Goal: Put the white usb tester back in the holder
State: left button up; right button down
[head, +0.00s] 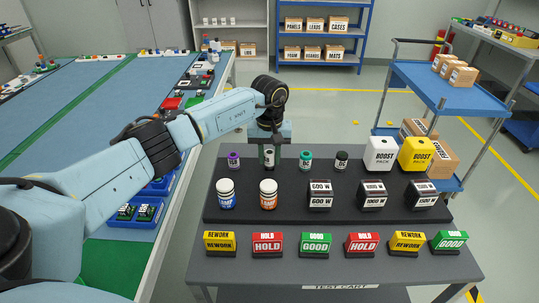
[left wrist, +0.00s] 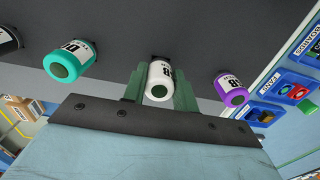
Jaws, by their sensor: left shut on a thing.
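The white usb tester (head: 269,158) is a small white cylinder with a dark label, in the back row of the black holder (head: 340,215). My left gripper (head: 269,146) comes down over it from above. In the left wrist view, its two green fingers stand on either side of the white usb tester (left wrist: 159,82), shut on it. A dark slot shows at the tester's far end in that view. I cannot tell whether its base is fully seated. My right gripper is not in view.
A purple tester (head: 234,159) stands close on the left, a teal one (head: 305,160) and a black one (head: 341,160) on the right. Coloured signs (head: 316,244) line the cart's front.

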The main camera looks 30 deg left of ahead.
pick_arm(q)
jog(key=shift+f+b, duration=0.35)
jog(key=shift+f, duration=0.05)
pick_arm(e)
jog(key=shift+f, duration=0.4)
pick_arm(q)
jog(key=o, duration=1.2)
jog(key=shift+c, duration=0.2)
jog(key=shift+r, duration=0.3)
notch_tip(320, 180, up, 6)
jog(key=shift+r, duration=0.1)
notch_tip(320, 180, up, 6)
jog(key=shift+r+p, duration=0.25)
jog(key=shift+p, duration=0.1)
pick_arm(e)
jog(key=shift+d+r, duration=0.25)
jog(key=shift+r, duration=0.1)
